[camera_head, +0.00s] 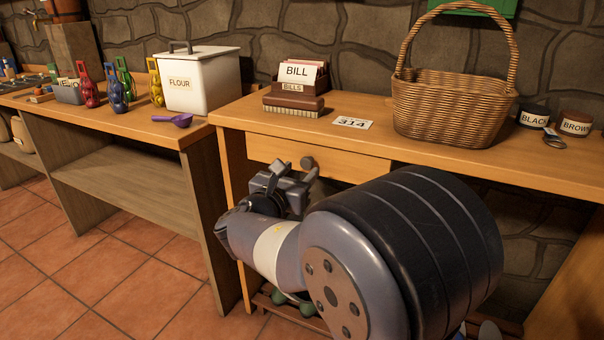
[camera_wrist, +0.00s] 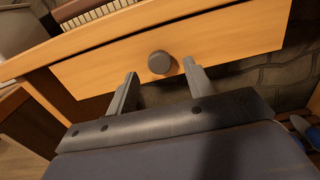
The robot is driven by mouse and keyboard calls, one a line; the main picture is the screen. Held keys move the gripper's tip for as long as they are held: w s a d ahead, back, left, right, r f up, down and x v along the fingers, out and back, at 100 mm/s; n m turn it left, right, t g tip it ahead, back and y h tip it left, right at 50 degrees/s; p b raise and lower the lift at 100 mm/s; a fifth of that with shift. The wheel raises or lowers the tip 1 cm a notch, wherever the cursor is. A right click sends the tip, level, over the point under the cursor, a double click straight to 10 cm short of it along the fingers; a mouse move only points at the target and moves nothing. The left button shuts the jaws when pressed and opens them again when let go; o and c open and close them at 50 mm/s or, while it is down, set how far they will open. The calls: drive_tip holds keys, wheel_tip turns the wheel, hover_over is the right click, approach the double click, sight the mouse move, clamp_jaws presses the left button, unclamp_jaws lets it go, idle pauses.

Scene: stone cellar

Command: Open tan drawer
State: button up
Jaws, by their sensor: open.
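The tan drawer (camera_head: 330,163) is set under the top of the wooden desk and looks shut, its front flush with the frame. It has a round grey knob (camera_head: 307,163). In the wrist view the drawer front (camera_wrist: 215,48) spans the upper picture, with the knob (camera_wrist: 159,62) near its middle. My gripper (camera_head: 300,172) is at the drawer front by the knob. In the wrist view my gripper (camera_wrist: 160,78) is open, its fingers on either side of and just short of the knob. The fingers do not grip it. My arm hides part of the desk's lower front.
On the desk stand a bill box (camera_head: 297,88), a 314 card (camera_head: 352,123), a wicker basket (camera_head: 455,105) and two labelled jars (camera_head: 533,117). The left bench holds a flour tin (camera_head: 200,82) and a purple scoop (camera_head: 173,119). Tiled floor (camera_head: 110,265) is clear at left.

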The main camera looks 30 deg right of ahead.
drive_tip(key=shift+x, duration=1.25)
drive_tip(key=shift+a, duration=0.1)
drive_tip(key=shift+c, duration=0.3)
clamp_jaws()
